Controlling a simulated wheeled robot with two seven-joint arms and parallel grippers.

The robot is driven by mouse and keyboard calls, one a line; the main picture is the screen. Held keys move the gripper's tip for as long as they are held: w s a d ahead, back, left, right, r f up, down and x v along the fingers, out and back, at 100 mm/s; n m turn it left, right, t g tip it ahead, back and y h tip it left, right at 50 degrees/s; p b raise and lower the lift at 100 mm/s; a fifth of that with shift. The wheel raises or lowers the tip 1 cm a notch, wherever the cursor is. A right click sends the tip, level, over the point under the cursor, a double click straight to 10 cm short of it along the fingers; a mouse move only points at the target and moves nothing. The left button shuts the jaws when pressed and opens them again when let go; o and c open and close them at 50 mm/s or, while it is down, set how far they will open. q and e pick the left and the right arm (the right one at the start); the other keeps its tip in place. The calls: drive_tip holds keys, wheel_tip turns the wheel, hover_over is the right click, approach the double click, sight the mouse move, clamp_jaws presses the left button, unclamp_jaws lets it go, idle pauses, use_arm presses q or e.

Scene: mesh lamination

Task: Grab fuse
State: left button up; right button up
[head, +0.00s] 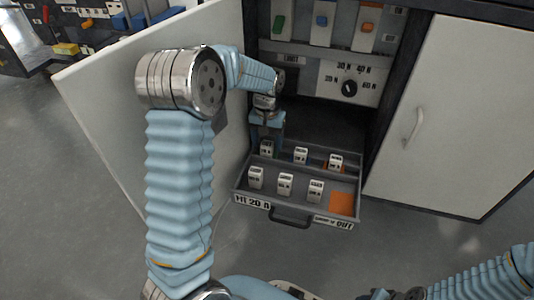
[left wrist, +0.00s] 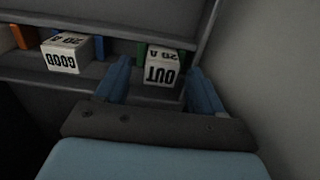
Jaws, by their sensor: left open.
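An open drawer (head: 240,186) holds white block-shaped fuses in two rows. My left gripper (head: 267,139) is at its back left, by the back-row fuse with a green part (head: 267,149). In the left wrist view my left gripper (left wrist: 160,76) is open. A white fuse reading "OUT" and "20 A" (left wrist: 163,68) shows between its two blue fingers, with a gap on each side. A fuse reading "GOOD" and "20 A" (left wrist: 62,56) sits to its left, beside a blue part. My right gripper cannot be made out.
The drawer front reads "FIT 20 A" and "OUT", with a dark handle (head: 290,219). An orange pad (head: 341,203) lies front right. A panel with a dial (head: 349,88) and coloured switches is above. White cabinet doors (head: 455,115) flank the opening.

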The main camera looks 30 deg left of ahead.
use_arm(q)
drive_tip(key=shift+f, duration=0.85)
drive_tip(key=shift+c, duration=0.3)
drive_tip(key=shift+r, duration=0.1)
drive_tip(key=c, duration=1.1)
